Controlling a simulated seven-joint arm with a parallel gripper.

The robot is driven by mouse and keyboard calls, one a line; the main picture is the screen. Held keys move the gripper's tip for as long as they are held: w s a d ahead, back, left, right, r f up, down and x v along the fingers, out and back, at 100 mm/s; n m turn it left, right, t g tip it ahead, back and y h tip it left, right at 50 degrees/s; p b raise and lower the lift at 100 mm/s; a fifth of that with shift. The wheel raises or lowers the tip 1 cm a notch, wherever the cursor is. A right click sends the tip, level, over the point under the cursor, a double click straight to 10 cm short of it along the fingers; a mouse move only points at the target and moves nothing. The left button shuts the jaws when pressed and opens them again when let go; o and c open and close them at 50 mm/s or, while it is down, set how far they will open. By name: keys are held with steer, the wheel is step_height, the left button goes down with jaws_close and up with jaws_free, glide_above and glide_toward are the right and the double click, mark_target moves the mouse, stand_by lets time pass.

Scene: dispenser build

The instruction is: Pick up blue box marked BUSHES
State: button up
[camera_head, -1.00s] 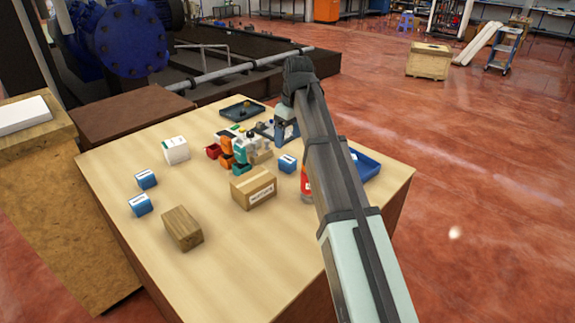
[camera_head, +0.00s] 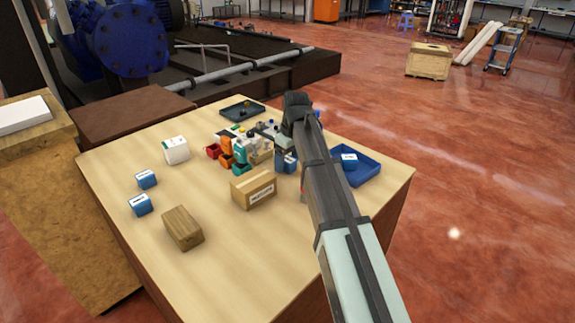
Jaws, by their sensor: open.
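Several small blue boxes with white labels are in view; the labels are too small to read. Two stand at the left of the table, an upper blue box (camera_head: 146,179) and a lower blue box (camera_head: 140,205). Another blue box (camera_head: 289,166) is at the middle, partly hidden by my gripper (camera_head: 284,155). One more blue box (camera_head: 349,159) lies in the blue tray (camera_head: 368,170) at the right. My gripper is open and low, at the middle blue box; I cannot tell whether it touches it. My forearm hides part of the tray.
A cardboard box (camera_head: 254,189) and a wooden block (camera_head: 182,229) stand at the front. A white box (camera_head: 176,150) is at the left back. Orange and teal bins (camera_head: 240,156) with bottles crowd left of my gripper. A dark tray (camera_head: 242,110) is at the back.

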steer(key=shift+f, duration=0.3)
steer(key=c, duration=1.1)
steer(key=shift+r, duration=0.15)
